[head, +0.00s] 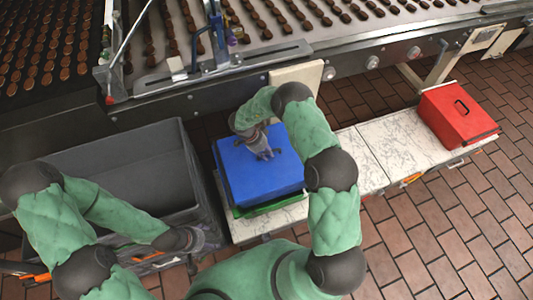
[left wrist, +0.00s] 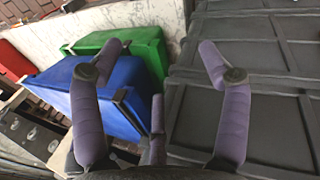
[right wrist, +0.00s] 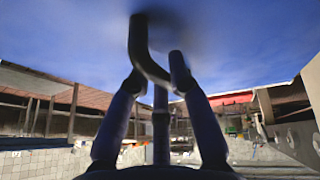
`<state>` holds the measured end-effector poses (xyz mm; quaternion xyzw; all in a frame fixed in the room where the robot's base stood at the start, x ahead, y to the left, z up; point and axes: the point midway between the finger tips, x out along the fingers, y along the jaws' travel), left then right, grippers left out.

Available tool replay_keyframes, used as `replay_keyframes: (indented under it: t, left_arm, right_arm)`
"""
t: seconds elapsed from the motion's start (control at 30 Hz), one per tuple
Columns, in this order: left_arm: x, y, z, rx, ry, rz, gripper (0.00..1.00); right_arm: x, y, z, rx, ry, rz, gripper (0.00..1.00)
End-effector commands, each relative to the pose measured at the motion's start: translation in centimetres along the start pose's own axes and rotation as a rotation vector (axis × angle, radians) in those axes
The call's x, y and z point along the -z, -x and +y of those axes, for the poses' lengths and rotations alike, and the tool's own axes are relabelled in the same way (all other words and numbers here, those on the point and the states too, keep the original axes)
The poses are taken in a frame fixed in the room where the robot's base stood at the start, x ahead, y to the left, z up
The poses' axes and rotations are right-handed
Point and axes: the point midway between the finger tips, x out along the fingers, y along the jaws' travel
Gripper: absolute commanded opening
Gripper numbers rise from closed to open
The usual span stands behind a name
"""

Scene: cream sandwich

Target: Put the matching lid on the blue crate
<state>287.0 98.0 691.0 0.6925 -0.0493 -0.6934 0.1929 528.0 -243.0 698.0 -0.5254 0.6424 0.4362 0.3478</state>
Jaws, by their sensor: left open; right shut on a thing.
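A blue box-shaped piece (head: 236,178) with a flat top lies over the light counter, with a green crate (head: 272,206) showing under its front edge. In the left wrist view the blue piece (left wrist: 112,100) is beside and over the green crate (left wrist: 142,52). My right gripper (head: 264,153) is on the blue top, shut on its dark handle; the right wrist view shows the handle (right wrist: 140,45) between the fingers and the blue surface (right wrist: 70,35) filling the top. Whether the blue top is a separate lid cannot be told. My left gripper (head: 208,238) is open and empty.
A large grey bin (head: 110,160) stands at left, close to my left gripper. A red lidded crate (head: 455,114) with a black handle sits at the right counter end. Marble counter (head: 400,140) between is clear. A conveyor with chocolates (head: 300,22) runs behind.

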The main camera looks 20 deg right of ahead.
Motion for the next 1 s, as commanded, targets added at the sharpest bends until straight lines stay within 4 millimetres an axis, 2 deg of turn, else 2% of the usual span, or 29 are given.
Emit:
replay_keyframes:
  t: [0.13,0.17,0.23,0.27,0.67,0.77,1.0]
  left_arm:
    - [0.0,0.0,0.0,0.0,0.0,0.0,0.76]
    - [0.0,0.0,0.0,0.0,0.0,0.0,0.76]
    - [0.0,0.0,0.0,0.0,0.0,0.0,0.76]
    - [0.0,0.0,0.0,0.0,0.0,0.0,0.76]
    - [0.0,0.0,0.0,0.0,0.0,0.0,0.76]
    - [0.0,0.0,0.0,0.0,0.0,0.0,0.76]
    - [0.0,0.0,0.0,0.0,0.0,0.0,0.76]
  right_arm:
    - [0.1,0.1,0.0,0.001,-0.001,0.0,0.0]
    - [0.1,0.1,0.0,0.001,-0.001,0.0,0.26]
    - [0.0,0.1,0.0,0.001,-0.001,0.0,0.46]
    - [0.0,0.1,0.0,0.001,-0.001,0.0,0.48]
    - [0.0,0.5,0.0,0.001,0.0,0.0,0.48]
    - [0.0,1.7,-0.1,0.003,0.001,0.001,0.48]
    - [0.0,6.3,-0.1,0.004,0.001,0.001,0.48]
